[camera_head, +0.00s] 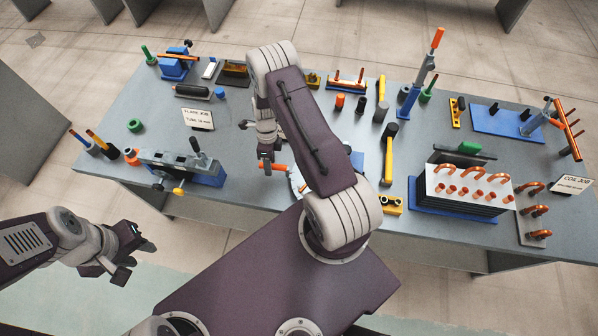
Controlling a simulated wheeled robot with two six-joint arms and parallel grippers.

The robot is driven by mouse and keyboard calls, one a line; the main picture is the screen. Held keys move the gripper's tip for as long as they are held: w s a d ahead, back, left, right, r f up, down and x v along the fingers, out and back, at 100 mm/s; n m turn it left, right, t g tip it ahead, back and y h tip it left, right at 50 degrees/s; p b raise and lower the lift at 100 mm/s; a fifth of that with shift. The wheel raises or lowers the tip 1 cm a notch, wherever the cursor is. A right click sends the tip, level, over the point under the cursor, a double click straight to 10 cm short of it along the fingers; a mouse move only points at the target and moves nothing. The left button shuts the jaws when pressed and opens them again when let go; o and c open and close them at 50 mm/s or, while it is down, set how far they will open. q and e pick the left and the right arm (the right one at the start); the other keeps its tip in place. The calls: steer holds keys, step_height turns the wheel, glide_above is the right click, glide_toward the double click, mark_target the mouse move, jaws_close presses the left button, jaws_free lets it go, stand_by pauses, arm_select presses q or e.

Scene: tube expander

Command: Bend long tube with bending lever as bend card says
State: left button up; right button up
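My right arm reaches over the middle of the bench, and its gripper (267,163) points down at an orange handle (280,168). The handle meets a pale round part (297,181), mostly hidden behind my arm; I cannot tell whether this is the bending lever. I cannot tell whether the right fingers close on the handle. My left gripper (118,266) is open and empty, off the front left of the bench. A long copper tube (569,132) stands slanted by a blue stand at the right. I cannot make out a bend card.
The grey bench (236,195) is crowded. A flare card (198,118) and a grey vise-like bar (180,165) are at left. A coil card (571,184) and a white-topped rack of copper bends (466,188) are at right. A yellow-handled hammer (388,158) lies right of my arm.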

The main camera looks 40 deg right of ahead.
steer(key=shift+r, duration=0.1)
step_height(320, 180, up, 7)
steer(key=p, duration=0.4)
steer(key=shift+w+d+f+p, duration=0.2)
steer(key=shift+w+d+p, duration=0.15)
steer(key=shift+w+d, duration=0.1)
stand_by(0.4)
